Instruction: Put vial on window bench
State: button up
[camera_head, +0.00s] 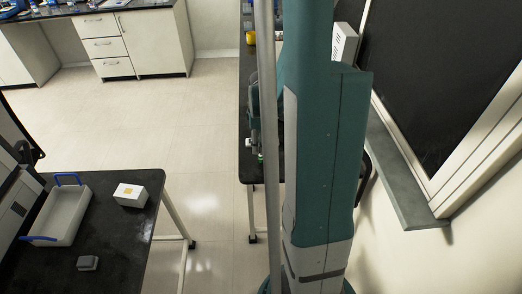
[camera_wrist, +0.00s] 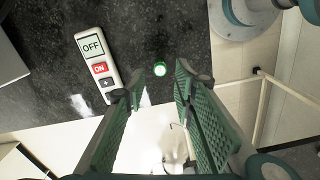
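In the wrist view, a small vial (camera_wrist: 160,69) with a green rim and white centre appears from above over a black speckled bench top (camera_wrist: 185,25). It lies just beyond the fingertips of my gripper (camera_wrist: 158,90), in line with the gap between them. The two green ridged fingers are spread apart, with nothing visible between them. I cannot tell the vial's exact height or whether it touches the bench. In the head view, the dark bench (camera_head: 246,172) runs beside the window wall, and my column and arm hide much of it and the gripper.
A white handheld device (camera_wrist: 96,66) marked OFF and ON lies left of the vial. At lower left, another dark table (camera_head: 125,240) holds a blue-handled tray (camera_head: 84,213), a white box (camera_head: 131,195) and a small grey block (camera_head: 88,263). Floor between the tables is clear.

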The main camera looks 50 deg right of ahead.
jog(key=shift+r, duration=2.35)
jog(key=w+a+r+m+t+h, duration=0.1)
jog(key=a+r, duration=0.5)
jog(key=a, duration=0.3)
jog(key=w+a+r+m+t, duration=0.1)
jog(key=a+r+m+t, duration=0.1)
jog(key=a+r, duration=0.6)
jog(key=s+a+r+m+t, duration=0.1)
jog(key=s+a+r+t, duration=0.1)
jog(key=a, duration=0.8)
jog(key=s+a+r+m+t+y, duration=0.1)
jog(key=s+a+r, duration=0.3)
jog(key=a, duration=0.7)
jog(key=s+m+t, duration=0.1)
jog(key=s, duration=0.1)
jog(key=shift+s, duration=0.3)
